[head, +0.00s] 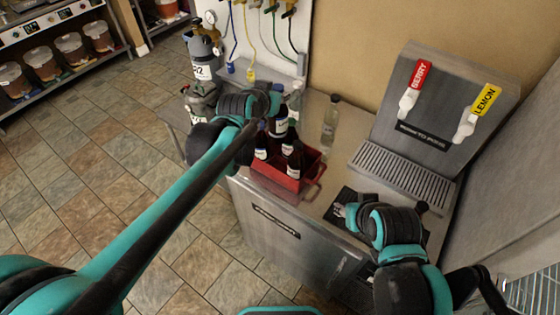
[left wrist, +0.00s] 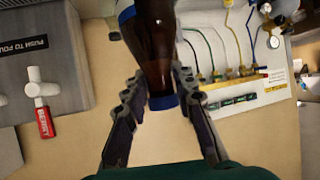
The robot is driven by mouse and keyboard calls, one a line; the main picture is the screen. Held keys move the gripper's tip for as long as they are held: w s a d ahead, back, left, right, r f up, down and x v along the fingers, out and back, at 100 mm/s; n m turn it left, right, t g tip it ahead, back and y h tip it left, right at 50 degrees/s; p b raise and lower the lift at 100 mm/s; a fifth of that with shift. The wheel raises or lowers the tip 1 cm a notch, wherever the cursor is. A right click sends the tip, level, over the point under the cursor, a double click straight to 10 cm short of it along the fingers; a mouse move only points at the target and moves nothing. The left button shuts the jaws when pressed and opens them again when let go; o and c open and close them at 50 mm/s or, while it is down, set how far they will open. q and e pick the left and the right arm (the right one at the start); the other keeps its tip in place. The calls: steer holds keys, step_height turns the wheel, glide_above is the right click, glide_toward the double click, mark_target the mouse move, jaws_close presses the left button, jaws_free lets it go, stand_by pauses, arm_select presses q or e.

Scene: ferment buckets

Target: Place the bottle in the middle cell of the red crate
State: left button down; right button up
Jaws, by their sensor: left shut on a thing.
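My left gripper (head: 274,98) is shut on a brown bottle with a blue cap (left wrist: 158,50). In the left wrist view the bottle's neck is between the two fingers (left wrist: 155,95). In the head view the held bottle (head: 279,124) shows partly below the gripper, over the back of the red crate (head: 282,186). Other dark bottles stand in the crate, one at the left (head: 261,147) and one at the front right (head: 295,162). The middle cell and the held bottle's base are hidden. My right gripper (head: 340,210) is low over the counter; its opening is unclear.
A clear bottle (head: 331,120) stands behind the crate to the right, and another (head: 296,100) stands behind my left gripper. A steel dispenser (head: 430,110) with berry and lemon taps is at the right. A gas cylinder (head: 203,60) stands at the back left.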

mark_target(278, 139)
arm_select(q)
step_height(278, 139, down, 18)
steer(key=b, duration=0.5)
steer(key=shift+r, duration=0.15)
steer(key=c, duration=1.2)
jaws_free()
steer(key=shift+s, duration=0.1)
